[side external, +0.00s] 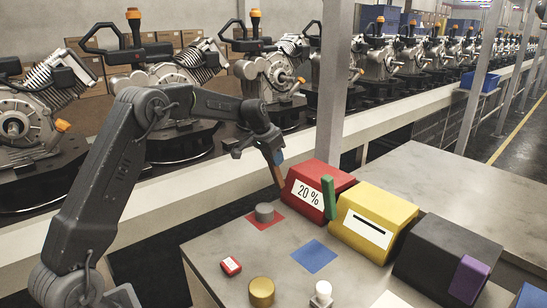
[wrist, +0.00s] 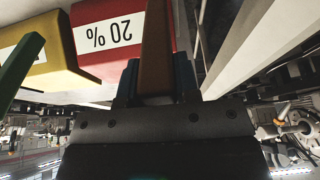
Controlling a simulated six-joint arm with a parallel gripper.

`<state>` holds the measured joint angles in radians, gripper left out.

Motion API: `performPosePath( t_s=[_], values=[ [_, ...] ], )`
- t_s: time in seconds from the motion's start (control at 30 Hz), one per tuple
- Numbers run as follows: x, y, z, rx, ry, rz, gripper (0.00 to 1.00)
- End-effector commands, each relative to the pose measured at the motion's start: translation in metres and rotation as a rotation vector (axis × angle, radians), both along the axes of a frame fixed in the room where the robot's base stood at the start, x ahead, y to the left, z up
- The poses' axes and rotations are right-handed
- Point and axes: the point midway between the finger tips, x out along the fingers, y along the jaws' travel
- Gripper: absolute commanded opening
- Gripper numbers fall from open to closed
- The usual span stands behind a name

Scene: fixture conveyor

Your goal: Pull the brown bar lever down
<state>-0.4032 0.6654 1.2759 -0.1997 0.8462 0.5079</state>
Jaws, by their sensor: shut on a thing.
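The brown bar lever (side external: 276,174) stands at the left side of the red box (side external: 313,188) marked "20 %". In the side view it leans, its upper end to the left, and its top is hidden by the fingers. My gripper (side external: 275,158) is shut on the upper part of the lever. In the wrist view the brown bar (wrist: 157,45) runs up from between my two fingers (wrist: 157,85), in front of the red box (wrist: 90,45).
A green bar (side external: 329,197) stands between the red box and the yellow box (side external: 374,222). A dark box (side external: 440,258) with a purple bar (side external: 468,279) is farther right. A grey cylinder (side external: 264,212), a gold cylinder (side external: 261,291) and a blue square (side external: 314,256) are on the table. Engines (side external: 170,85) line the conveyor behind.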

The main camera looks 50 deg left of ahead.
Motion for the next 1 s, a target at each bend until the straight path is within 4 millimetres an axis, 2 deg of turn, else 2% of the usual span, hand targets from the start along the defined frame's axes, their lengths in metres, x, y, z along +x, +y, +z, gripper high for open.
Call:
performPosePath(
  t_s=[0.27,0.7,1.0],
  values=[
    [-0.002,0.000,0.000,-0.004,-0.018,-0.001,0.00],
    [-0.022,-0.006,-0.008,-0.018,-0.224,-0.018,0.00],
    [-0.031,-0.003,-0.013,-0.004,-0.275,-0.009,0.00]
  ],
)
